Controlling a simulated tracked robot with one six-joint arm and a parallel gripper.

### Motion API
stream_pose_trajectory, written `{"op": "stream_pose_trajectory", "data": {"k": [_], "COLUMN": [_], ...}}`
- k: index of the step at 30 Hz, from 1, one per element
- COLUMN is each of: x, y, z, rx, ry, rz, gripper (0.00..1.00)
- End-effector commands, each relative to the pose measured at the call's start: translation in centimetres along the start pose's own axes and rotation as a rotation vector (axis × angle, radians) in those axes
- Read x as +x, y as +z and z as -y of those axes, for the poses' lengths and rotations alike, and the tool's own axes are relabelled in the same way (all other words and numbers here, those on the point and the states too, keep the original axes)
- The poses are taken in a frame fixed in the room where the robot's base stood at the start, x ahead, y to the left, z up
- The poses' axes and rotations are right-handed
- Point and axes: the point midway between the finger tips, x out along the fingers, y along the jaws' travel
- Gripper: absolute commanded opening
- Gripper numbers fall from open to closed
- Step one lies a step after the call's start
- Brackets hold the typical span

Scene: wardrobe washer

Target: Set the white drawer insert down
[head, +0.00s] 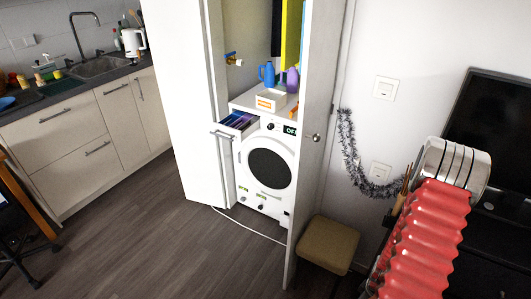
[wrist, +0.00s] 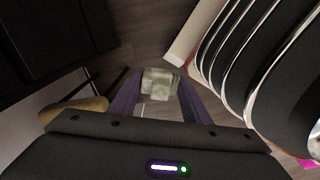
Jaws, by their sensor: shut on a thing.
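In the wrist view my gripper (wrist: 160,98) has its two dark purple fingers closed on a small pale, blocky piece, the white drawer insert (wrist: 160,83). It looks grey-green in the dim light, and the fingers hide part of its sides. Dark floor shows around it, and I cannot tell how high above the floor it is. My gripper and the insert are not visible in the head view. The white washer (head: 266,165) stands in the open wardrobe, with its drawer (head: 234,121) pulled out at the upper left and blue and purple things inside.
A white box with an orange label (head: 270,101), a blue jug (head: 267,73) and a purple one stand on the washer. Open wardrobe doors (head: 318,130) flank it. A tan stool (head: 327,246) stands in front at right, also in the wrist view (wrist: 75,110).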

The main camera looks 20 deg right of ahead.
Motion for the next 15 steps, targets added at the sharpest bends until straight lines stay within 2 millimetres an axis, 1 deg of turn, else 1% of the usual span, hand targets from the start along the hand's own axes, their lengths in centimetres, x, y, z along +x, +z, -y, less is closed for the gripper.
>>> {"op": "stream_pose_trajectory", "data": {"k": [2, 5, 8, 11, 15], "x": [-0.2, -0.9, -1.6, -2.7, -4.7], "y": [0.1, -0.1, -0.6, -1.7, -3.8], "z": [0.2, 0.0, -0.3, -0.8, -1.5], "rx": [0.079, 0.182, 0.277, 0.363, 0.474], "ry": [0.001, 0.003, 0.003, 0.004, 0.006], "rz": [0.0, -0.001, -0.002, -0.002, -0.004], "gripper": [0.18, 0.18, 0.18, 0.18, 0.18]}}
